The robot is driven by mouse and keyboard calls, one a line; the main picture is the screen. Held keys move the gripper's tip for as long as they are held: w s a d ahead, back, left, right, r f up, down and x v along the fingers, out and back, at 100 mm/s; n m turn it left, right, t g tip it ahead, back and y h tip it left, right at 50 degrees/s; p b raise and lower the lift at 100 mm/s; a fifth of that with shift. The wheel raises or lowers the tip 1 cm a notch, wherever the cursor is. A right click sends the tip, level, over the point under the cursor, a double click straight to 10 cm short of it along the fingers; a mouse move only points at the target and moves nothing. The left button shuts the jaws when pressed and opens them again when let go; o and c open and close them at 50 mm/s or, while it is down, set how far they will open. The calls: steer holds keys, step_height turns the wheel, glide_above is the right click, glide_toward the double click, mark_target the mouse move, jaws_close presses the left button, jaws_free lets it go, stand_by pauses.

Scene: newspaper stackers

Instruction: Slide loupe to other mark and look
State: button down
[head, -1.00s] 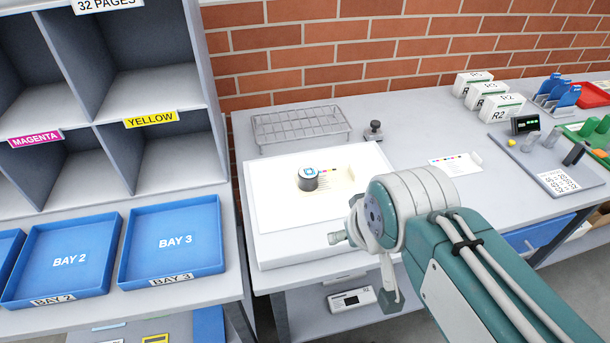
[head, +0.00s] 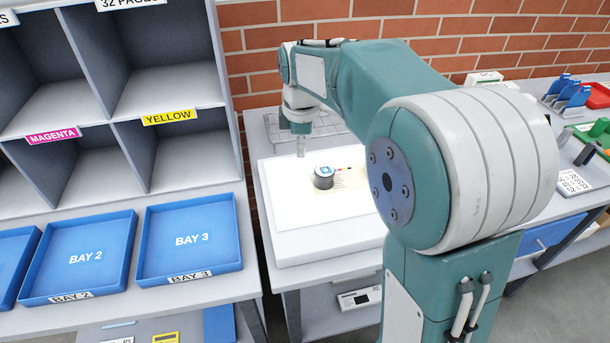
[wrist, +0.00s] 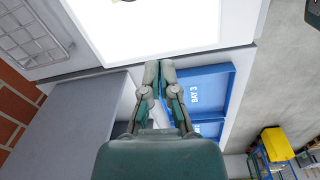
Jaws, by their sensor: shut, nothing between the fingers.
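The loupe (head: 323,176), a short dark cylinder with a blue and white top, stands on a printed sheet (head: 352,180) on the white light panel (head: 290,240). Small coloured marks show on the sheet just right of the loupe. My gripper (head: 301,152) points down above the panel's back left part, left of the loupe and apart from it. In the wrist view my gripper (wrist: 160,64) has its fingertips together and empty. The lit panel (wrist: 150,30) lies ahead of it there, with a dark bit of the loupe (wrist: 126,1) cut off at the top edge.
A wire rack (head: 270,128) stands behind the panel, near my wrist. Grey shelving (head: 180,155) with labels rises at the left, with blue bay trays (head: 190,240) in front. My arm hides much of the table's right side. A brick wall (head: 260,60) closes the back.

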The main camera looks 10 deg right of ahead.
mark_target(337, 182)
steer(key=w+f, duration=0.1)
steer(key=f, duration=0.3)
steer(key=f+n, duration=0.1)
steer(key=f, duration=0.2)
steer(key=w+a+f+n, duration=0.1)
steer(key=f, duration=0.3)
steer(key=shift+w+a+f+g, duration=0.1)
steer(key=shift+w+f+g, duration=0.2)
steer(key=shift+w, duration=0.05)
steer(key=d, duration=0.3)
steer(key=shift+f, duration=0.3)
steer(key=shift+d, duration=0.6)
steer(key=d, duration=0.7)
steer(key=shift+s+d, duration=0.1)
steer(key=shift+d, duration=0.1)
steer(key=shift+a, duration=0.2)
